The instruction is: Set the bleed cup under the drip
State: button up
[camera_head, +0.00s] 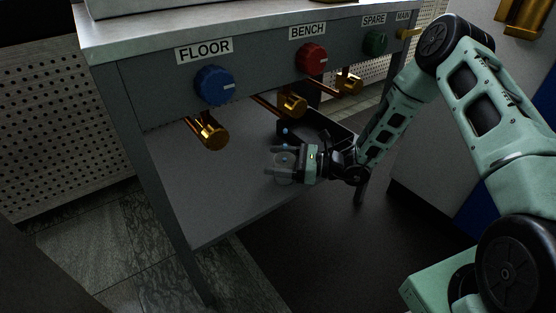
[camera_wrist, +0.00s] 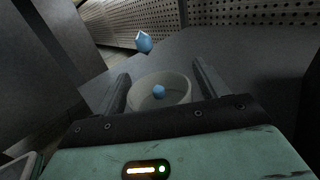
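The bleed cup (camera_wrist: 146,92) is a pale translucent cup, upright between the two fingers of my gripper (camera_wrist: 163,78). One finger lies along each side. I cannot tell whether they press on it or stand just clear. In the head view the cup (camera_head: 284,174) is over the grey shelf, below and slightly left of the brass BENCH spout (camera_head: 293,105). I cannot tell whether its base touches the shelf. My gripper (camera_head: 276,160) reaches in from the right. A blue drop (camera_head: 285,131) hangs in the air between spout and cup.
The FLOOR spout (camera_head: 210,136) is at left and the SPARE spout (camera_head: 349,84) at right, below blue, red and green knobs. A dark open tray (camera_head: 340,127) is on the shelf behind my wrist. The shelf's left part (camera_head: 190,190) is clear.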

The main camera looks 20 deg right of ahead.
jog(key=shift+r, duration=0.2)
jog(key=shift+s+d+r+p, duration=0.1)
jog(key=shift+d+p, duration=0.2)
jog(key=p+v, duration=0.5)
jog(key=v, duration=0.6)
jog(key=shift+d, duration=0.15)
jog(key=shift+s, duration=0.15)
